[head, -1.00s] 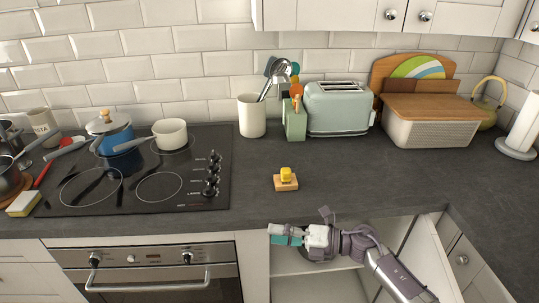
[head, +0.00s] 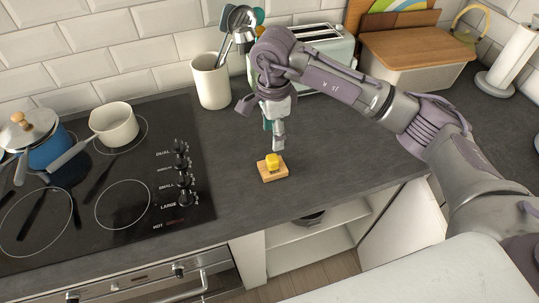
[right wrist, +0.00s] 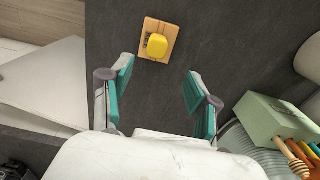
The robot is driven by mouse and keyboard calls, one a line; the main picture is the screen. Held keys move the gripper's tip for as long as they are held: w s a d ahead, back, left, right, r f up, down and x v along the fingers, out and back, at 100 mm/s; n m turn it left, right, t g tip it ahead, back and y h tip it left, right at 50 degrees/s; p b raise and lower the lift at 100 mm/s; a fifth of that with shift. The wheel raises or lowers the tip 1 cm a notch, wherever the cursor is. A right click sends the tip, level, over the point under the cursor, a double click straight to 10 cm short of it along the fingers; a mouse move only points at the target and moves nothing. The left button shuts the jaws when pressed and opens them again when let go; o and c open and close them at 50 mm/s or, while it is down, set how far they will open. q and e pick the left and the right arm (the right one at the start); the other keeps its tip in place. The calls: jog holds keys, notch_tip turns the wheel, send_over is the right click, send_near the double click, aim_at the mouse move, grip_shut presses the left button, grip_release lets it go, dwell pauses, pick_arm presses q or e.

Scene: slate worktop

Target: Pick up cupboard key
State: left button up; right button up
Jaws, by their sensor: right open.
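The cupboard key shows as a yellow head (head: 272,160) on a small wooden block (head: 272,175) on the worktop, right of the hob. Any shaft of the key is hidden. My right gripper (head: 279,143) hangs fingers-down just behind and above the block. In the right wrist view its two teal-padded fingers (right wrist: 160,80) are spread apart with nothing between them. The yellow head (right wrist: 157,45) and the block (right wrist: 168,25) lie just beyond the fingertips there, apart from them. My left gripper is not in view.
A utensil pot (head: 211,82) and a toaster (head: 335,50) stand behind my right arm. The hob (head: 150,205) with pans is on the left. Below the worktop edge an open cupboard (head: 310,248) shows shelves. The worktop around the block is clear.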

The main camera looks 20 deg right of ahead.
aim_at(273, 157)
notch_tip(273, 157, down, 4)
jog(key=shift+w+f+p, duration=0.1)
jog(key=shift+p, duration=0.35)
jog(key=shift+s+a+f+p, duration=0.1)
jog(key=shift+s+f+p, duration=0.2)
jog(key=shift+f+p, duration=0.6)
notch_tip(273, 157, down, 3)
jog(key=shift+s+f+p, duration=0.1)
jog(key=shift+f+p, duration=0.05)
jog(key=shift+p, duration=0.45)
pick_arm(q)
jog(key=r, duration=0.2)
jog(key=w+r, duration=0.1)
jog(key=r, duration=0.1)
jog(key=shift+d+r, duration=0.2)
pick_arm(e)
jog(key=shift+f, duration=0.25)
jog(key=c, duration=1.1)
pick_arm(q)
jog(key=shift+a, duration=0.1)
pick_arm(e)
jog(key=shift+c, duration=0.2)
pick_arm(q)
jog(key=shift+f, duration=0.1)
pick_arm(e)
jog(key=shift+r, duration=0.15)
